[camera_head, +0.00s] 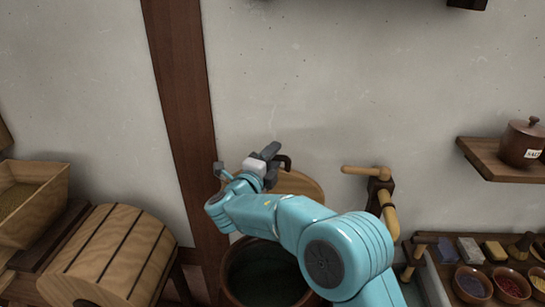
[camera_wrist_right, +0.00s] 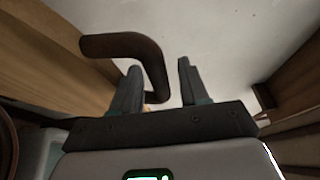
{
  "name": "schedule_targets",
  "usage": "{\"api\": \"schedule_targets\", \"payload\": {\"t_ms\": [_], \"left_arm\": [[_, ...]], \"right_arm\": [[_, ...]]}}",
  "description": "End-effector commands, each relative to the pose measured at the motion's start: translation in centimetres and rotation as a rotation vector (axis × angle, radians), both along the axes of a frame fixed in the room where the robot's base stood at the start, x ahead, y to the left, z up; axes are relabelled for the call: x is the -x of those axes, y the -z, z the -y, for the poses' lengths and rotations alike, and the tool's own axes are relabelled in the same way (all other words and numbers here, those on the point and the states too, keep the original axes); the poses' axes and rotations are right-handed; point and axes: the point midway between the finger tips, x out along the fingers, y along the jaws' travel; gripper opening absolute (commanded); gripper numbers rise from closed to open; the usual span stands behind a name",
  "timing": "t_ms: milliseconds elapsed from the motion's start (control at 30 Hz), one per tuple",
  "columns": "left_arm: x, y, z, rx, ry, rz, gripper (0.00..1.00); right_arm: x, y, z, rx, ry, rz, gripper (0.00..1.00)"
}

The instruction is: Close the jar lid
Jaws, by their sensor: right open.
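A large brown jar (camera_head: 232,288) stands open low in the middle of the head view, dark inside. Its round wooden lid (camera_head: 300,184) stands raised behind the opening, near the wall, partly hidden by my right arm. A dark bent handle (camera_head: 286,160) sticks out by the lid. My right gripper (camera_head: 268,156) is at this handle. In the right wrist view the jaws (camera_wrist_right: 160,78) are open, and the handle (camera_wrist_right: 125,44) bends down between the two fingers. Whether it touches either finger is unclear. My left gripper is out of view.
A wooden tap-like fitting (camera_head: 380,185) is on the wall to the right. A shelf (camera_head: 500,165) holds a small lidded pot (camera_head: 522,142). Small bowls (camera_head: 472,284) stand at lower right. A wooden drum (camera_head: 115,255) and a hopper (camera_head: 35,210) are at left.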

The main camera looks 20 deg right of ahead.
Motion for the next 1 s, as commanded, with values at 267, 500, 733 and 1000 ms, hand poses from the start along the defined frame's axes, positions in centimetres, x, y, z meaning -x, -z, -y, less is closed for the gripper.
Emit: {"api": "schedule_targets", "payload": {"t_ms": [267,500,733,1000], "left_arm": [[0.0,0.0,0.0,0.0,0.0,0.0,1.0],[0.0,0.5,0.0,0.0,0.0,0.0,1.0],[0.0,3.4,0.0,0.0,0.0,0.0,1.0],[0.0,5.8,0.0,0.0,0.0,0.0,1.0]], "right_arm": [[0.0,0.0,0.0,0.0,0.0,0.0,0.0],[0.4,0.3,-0.2,0.004,-0.001,0.007,0.0],[3.2,1.9,-1.5,0.039,-0.004,0.087,0.0],[9.2,4.7,-4.0,0.051,-0.007,0.112,0.0]]}}
